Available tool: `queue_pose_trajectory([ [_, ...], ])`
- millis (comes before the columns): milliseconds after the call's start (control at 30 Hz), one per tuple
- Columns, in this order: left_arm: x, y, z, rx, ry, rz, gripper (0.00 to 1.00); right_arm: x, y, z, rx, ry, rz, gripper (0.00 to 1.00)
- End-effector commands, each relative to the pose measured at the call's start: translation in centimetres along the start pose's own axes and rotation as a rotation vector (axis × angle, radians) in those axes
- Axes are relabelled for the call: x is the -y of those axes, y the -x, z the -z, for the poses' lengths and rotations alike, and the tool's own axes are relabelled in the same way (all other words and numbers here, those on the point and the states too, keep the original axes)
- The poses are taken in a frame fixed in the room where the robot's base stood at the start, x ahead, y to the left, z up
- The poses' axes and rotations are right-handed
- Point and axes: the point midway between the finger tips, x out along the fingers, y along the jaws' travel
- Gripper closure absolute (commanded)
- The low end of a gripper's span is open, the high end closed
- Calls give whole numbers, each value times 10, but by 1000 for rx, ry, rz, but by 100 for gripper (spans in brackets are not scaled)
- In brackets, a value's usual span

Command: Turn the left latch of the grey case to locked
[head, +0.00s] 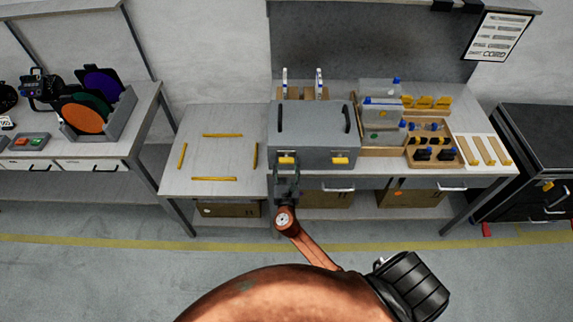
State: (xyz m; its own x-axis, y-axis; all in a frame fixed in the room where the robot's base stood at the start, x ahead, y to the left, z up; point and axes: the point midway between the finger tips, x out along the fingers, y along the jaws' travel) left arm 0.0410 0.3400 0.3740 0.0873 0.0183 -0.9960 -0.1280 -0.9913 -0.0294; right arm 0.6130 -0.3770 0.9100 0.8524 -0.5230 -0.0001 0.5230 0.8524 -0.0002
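The grey case (313,122) stands on the workbench, lid down, with two dark handles on its top. Its left latch (287,160) is a yellow piece on the front face. A matching right latch (340,160) sits to its right. Both yellow pieces look roughly level; I cannot read their lock state. My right gripper (287,176) is at the case front, just below the left latch, its dark fingers pointing at it. Whether they touch the latch, and how far apart they are, is too small to tell. My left gripper is out of view.
Yellow strips mark a square on the clear bench top (215,150) left of the case. Clear containers (383,112) and a wooden tray (433,150) stand close on the right. A left table (145,115) holds a grey rack (112,118) of coloured discs. A black cabinet (545,135) is at right.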

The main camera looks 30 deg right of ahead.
Motion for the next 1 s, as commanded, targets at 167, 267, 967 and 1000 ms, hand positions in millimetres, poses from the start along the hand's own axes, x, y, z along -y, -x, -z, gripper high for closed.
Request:
queue_pose_trajectory([
  [167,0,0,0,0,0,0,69,0,0,0,0,0,0,66],
  [267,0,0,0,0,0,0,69,0,0,0,0,0,0,73],
  [967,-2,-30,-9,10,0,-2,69,0,0,4,0,-253,-1,78],
  [1000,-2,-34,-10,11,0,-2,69,0,0,5,0,-289,-1,78],
])
